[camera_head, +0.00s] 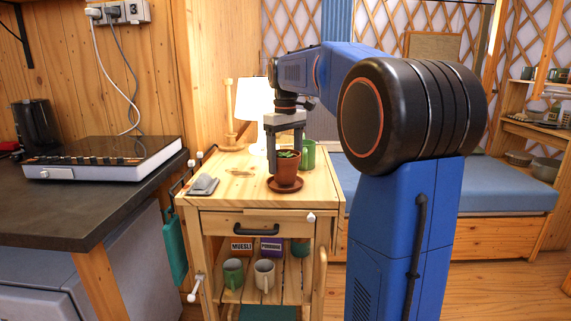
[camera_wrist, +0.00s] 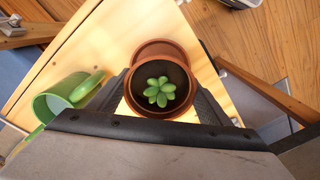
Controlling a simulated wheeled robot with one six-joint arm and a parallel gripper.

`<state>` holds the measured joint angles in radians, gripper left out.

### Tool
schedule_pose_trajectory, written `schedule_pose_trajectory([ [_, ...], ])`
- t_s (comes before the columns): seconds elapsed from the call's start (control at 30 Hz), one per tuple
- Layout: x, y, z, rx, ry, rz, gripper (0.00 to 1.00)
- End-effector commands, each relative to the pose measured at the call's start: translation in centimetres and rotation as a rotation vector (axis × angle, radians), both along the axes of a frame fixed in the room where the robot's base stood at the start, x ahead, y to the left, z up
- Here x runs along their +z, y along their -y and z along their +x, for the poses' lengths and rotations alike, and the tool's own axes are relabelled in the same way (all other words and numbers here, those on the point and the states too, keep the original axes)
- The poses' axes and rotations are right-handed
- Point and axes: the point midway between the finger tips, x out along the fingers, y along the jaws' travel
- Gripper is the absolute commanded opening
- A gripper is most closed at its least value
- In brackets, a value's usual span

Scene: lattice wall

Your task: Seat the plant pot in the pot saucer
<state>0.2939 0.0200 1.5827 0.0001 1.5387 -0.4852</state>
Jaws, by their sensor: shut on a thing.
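The plant pot (camera_head: 287,172) is brown terracotta, upright, with a small green succulent in dark soil. It also shows in the middle of the wrist view (camera_wrist: 192,108). My gripper (camera_head: 285,158) points down and is shut on the pot, with a finger on each side in the wrist view. The terracotta pot saucer (camera_head: 285,187) lies on the wooden cart top, directly below the pot in the head view. In the wrist view the saucer (camera_wrist: 155,47) shows as a rim past the pot's upper edge. I cannot tell whether the pot's base touches it.
A green mug (camera_head: 308,155) stands close behind the saucer on the cart top (camera_head: 235,187). A white lamp (camera_head: 253,98) is at the back, and a grey object (camera_head: 203,185) lies at the left. A dark counter with a hob (camera_head: 105,158) stands left.

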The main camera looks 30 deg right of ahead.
Motion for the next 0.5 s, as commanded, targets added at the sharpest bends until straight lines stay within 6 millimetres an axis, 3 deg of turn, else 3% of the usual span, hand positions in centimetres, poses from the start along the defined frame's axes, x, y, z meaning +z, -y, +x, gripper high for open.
schedule_pose_trajectory([
  [0.1, -0.97, -0.01, -0.04, 0.0, 0.0, 0.0, 0.41],
  [0.47, -1.29, 0.0, -0.01, 0.0, 0.001, 0.0, 0.41],
  [0.5, -1.27, 0.0, 0.0, 0.0, 0.0, 0.0, 0.82],
])
